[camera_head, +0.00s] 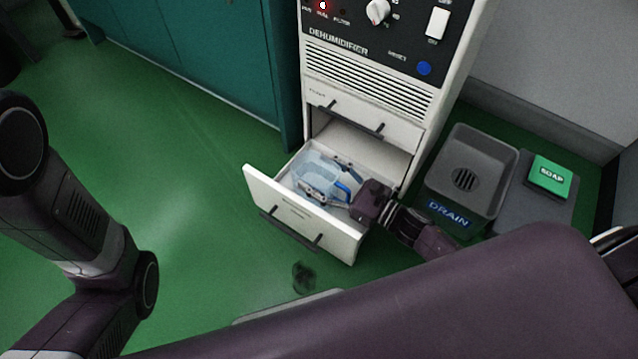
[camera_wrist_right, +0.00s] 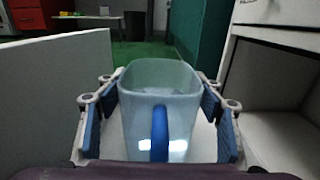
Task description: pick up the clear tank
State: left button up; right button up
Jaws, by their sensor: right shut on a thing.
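The clear tank (camera_head: 317,170) is a pale, see-through container with a blue handle. It sits inside the pulled-out lower drawer (camera_head: 262,194) of the dehumidifier (camera_head: 368,68). My right gripper (camera_head: 325,187) reaches into the drawer from the right and is shut on the tank. In the right wrist view the tank (camera_wrist_right: 180,118) stands upright between the blue-padded fingers (camera_wrist_right: 158,88), its handle facing the camera. I cannot tell whether its base touches the drawer floor. My left arm shows at the left of the head view, but its gripper is out of frame.
A grey drain basin (camera_head: 468,150) and a green soap block (camera_head: 550,176) lie right of the dehumidifier. A teal cabinet (camera_head: 200,60) stands to its left. The drawer's front panel (camera_wrist_right: 45,100) rises close beside the fingers. Green floor left of the drawer is clear.

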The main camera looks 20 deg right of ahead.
jog(key=c, duration=0.5)
jog(key=shift+r, duration=0.1)
jog(key=shift+r, duration=0.15)
